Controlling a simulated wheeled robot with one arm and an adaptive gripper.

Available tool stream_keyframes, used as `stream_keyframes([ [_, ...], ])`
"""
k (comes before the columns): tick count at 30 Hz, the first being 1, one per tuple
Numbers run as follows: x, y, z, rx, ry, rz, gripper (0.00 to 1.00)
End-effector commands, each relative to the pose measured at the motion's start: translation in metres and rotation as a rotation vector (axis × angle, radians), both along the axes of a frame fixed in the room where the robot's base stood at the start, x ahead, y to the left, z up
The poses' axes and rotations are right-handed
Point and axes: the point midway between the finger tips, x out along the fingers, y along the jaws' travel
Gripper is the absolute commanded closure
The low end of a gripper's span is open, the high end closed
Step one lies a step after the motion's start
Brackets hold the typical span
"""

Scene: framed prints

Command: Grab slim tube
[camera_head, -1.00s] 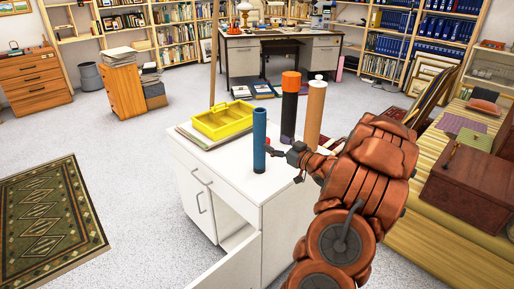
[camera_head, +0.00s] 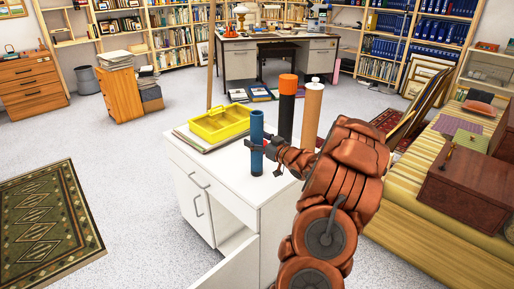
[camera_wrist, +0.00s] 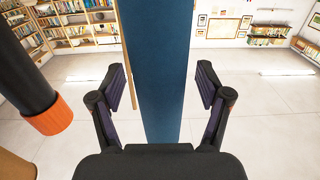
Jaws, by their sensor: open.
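The slim tube (camera_head: 257,130) is blue and stands upright on the white cabinet top. In the wrist view the blue tube (camera_wrist: 158,70) runs between the two open fingers of my gripper (camera_wrist: 160,90). A gap shows on each side, so the fingers do not appear to touch it.
On the white cabinet (camera_head: 268,190) a black tube with an orange cap (camera_head: 286,112) and a tan tube (camera_head: 312,115) stand close to the right. A yellow tray (camera_head: 219,124) lies behind left on papers. The cabinet's door (camera_head: 228,267) hangs open in front.

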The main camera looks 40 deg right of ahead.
Motion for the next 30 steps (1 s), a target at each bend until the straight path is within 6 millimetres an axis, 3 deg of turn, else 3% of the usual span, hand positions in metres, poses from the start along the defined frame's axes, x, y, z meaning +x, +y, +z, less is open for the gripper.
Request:
stream_keyframes([
  [8,0.0013,-0.0002,0.0003,0.001,0.000,-0.001,0.23],
  [27,0.0009,-0.0005,0.0007,0.000,-0.001,-0.001,0.90],
  [30,0.0010,-0.0005,0.0009,0.000,-0.001,-0.001,0.97],
])
